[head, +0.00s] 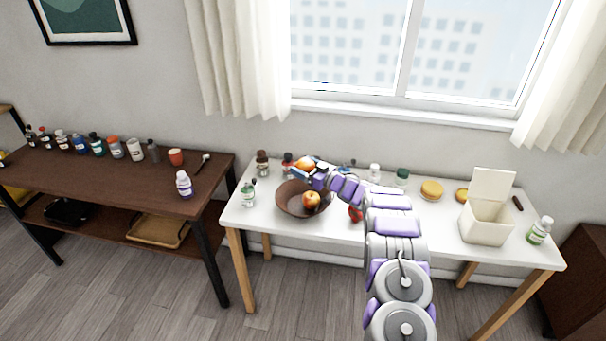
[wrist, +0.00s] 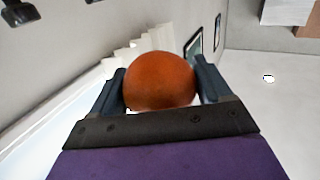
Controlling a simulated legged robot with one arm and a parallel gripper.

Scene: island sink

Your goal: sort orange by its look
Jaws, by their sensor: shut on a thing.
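My gripper (wrist: 160,92) is shut on an orange (wrist: 160,79), which sits between the two dark fingers in the wrist view. In the head view the orange (head: 306,163) is held above the back part of a brown bowl (head: 288,208) on the white table. The bowl holds a red and yellow apple-like fruit (head: 311,200). My arm reaches in from the lower right and hides part of the table.
The white table (head: 400,228) also bears an open cream box (head: 486,223), a green-labelled bottle (head: 539,231), a bottle left of the bowl (head: 249,194), and yellow round items (head: 432,189). A red thing (head: 355,213) is partly hidden by my arm. A dark table (head: 90,178) with several bottles stands left.

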